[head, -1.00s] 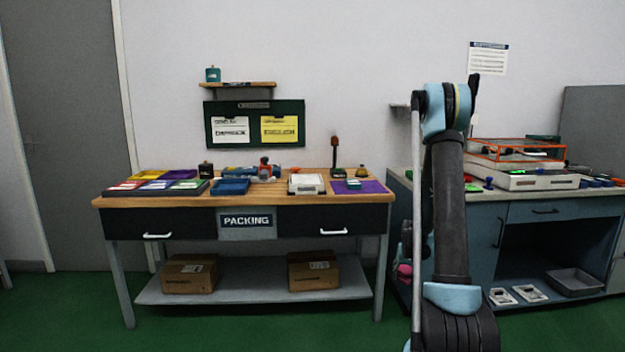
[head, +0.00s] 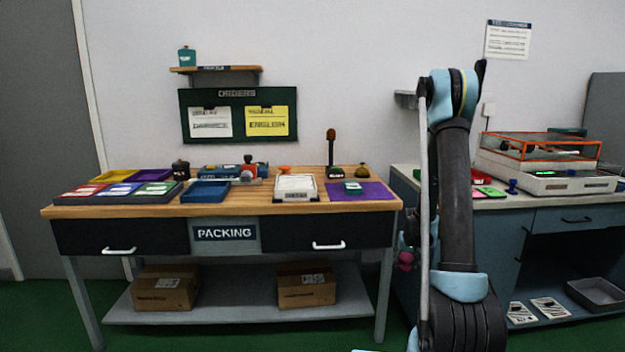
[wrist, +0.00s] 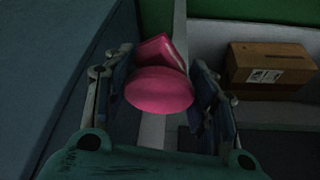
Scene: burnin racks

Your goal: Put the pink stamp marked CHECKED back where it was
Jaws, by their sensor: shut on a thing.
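My gripper (wrist: 160,98) is shut on the pink stamp (wrist: 160,90), which shows in the wrist view as a rounded pink knob with a pink block behind it. The marking on the stamp cannot be read. In the head view the stamp is a small pink spot (head: 405,261) low beside my arm, between the packing bench (head: 225,210) and the blue-grey bench (head: 560,216). My arm hides most of the gripper there. The packing bench top carries a purple mat (head: 375,194) with a small teal-and-white item on it.
The packing bench also holds coloured trays (head: 115,190), a blue tray (head: 205,191), a white clipboard-like pad (head: 296,187) and an upright dark-handled tool (head: 331,150). Cardboard boxes (head: 306,285) sit on its lower shelf. An orange-framed clear case (head: 540,147) stands on the right bench.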

